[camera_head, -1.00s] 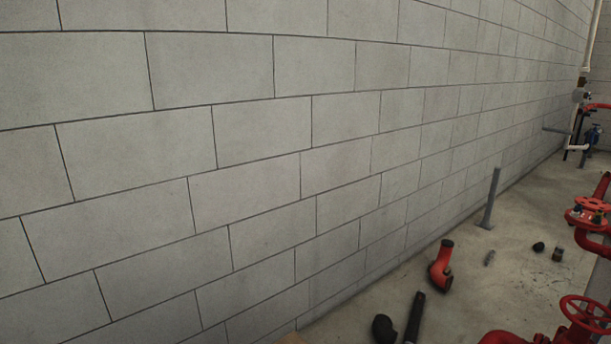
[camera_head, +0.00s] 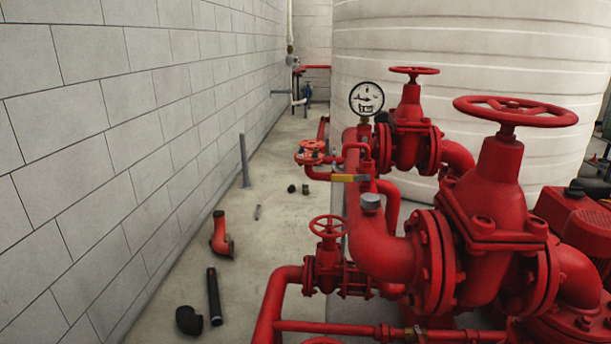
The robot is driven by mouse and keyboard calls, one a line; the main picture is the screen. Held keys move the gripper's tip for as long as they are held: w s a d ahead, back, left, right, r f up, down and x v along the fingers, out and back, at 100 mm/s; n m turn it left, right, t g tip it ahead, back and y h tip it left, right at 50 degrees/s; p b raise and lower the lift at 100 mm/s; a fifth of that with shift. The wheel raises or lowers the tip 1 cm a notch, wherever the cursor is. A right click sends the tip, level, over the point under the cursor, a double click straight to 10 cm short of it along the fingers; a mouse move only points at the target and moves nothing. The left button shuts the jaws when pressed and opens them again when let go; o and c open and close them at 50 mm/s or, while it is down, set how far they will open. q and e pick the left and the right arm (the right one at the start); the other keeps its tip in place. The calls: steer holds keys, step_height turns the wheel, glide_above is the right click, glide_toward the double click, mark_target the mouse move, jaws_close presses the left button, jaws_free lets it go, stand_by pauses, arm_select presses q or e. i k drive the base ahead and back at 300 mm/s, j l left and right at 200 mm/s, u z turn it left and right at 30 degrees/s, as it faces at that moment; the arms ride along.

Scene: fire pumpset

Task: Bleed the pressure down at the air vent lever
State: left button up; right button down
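A small lever with a yellow grip (camera_head: 344,178) sticks out to the left from the red pipework in the head view, just below the pressure gauge. It lies about level. I cannot tell for sure that it is the air vent lever. The round white pressure gauge (camera_head: 366,98) stands upright on the red pipe; its reading is too small to tell. A grey cap (camera_head: 370,202) sits on the pipe below the lever. Neither of my grippers is in view.
Large red gate valves (camera_head: 497,195) with handwheels (camera_head: 515,111) fill the right. A smaller handwheel valve (camera_head: 328,227) stands lower. A white tank (camera_head: 470,45) is behind. Loose fittings, including a red elbow (camera_head: 220,236) and a black pipe (camera_head: 214,296), lie on the floor by the block wall (camera_head: 90,140).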

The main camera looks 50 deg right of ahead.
mark_target(350, 178)
steer(key=z, duration=1.7)
